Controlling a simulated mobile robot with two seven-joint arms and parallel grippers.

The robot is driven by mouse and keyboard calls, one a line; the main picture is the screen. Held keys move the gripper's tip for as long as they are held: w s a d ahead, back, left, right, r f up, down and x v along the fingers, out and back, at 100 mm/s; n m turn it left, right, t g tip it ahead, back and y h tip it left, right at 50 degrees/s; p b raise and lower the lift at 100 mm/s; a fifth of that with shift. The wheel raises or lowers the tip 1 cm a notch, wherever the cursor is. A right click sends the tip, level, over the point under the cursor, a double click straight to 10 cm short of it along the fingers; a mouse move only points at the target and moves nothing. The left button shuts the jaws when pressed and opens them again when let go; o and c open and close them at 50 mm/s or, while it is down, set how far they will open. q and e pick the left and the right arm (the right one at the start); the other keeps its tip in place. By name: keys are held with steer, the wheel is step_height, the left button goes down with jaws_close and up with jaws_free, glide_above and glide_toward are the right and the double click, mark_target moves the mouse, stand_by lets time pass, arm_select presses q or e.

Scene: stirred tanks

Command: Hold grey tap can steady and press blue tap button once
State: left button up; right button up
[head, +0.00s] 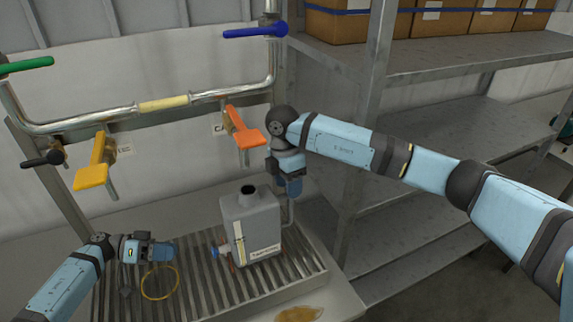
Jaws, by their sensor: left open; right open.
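The grey tap can (262,218) stands upright on the slatted drain grate, with a dark open neck on top, a pale strip down its side and a label near its base. A small blue tap button (214,252) sticks out low on its left side. My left gripper (168,252) is open, low over the grate, to the left of the button and apart from it. My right gripper (290,186) is open and points down, behind and to the right of the can's top, seemingly not touching it. Its fingertips are partly hard to make out.
A yellow ring (160,296) is by my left gripper, over the grate (200,300). Yellow (91,176) and orange (248,139) tap levers hang from the pipe above. A brown patch (298,314) lies at the front edge. Metal shelves (450,150) with boxes (440,24) stand right.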

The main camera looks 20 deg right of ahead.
steer(key=shift+s+f, duration=0.15)
steer(key=shift+f, duration=0.75)
steer(key=shift+s+f, duration=0.15)
steer(key=shift+f, duration=0.75)
jaws_close()
arm_select(q)
jaws_close()
arm_select(e)
steer(key=shift+s, duration=0.1)
stand_by(0.7)
